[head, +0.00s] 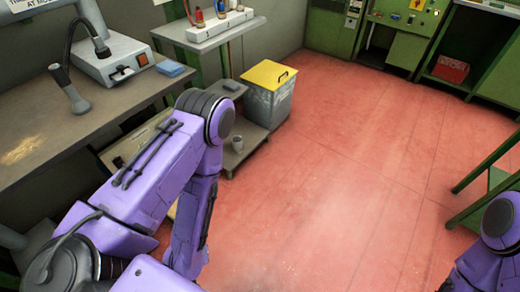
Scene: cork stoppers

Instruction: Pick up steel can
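A small grey metal can (237,143) stands upright on a low grey shelf (240,158) near the middle of the head view. It looks like the steel can, but it is small and its details are hard to tell. My purple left arm (165,170) comes in from the left and bends down just left of the can. Its forearm runs out at the bottom, and the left gripper does not show. Part of my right arm (492,250) shows at the lower right, without its gripper.
A grey bin with a yellow lid (269,73) stands just behind the can. A workbench (95,120) with a white device (112,62) is at the left. Red floor (330,190) is open in the middle. Green shelving (490,190) stands at the right.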

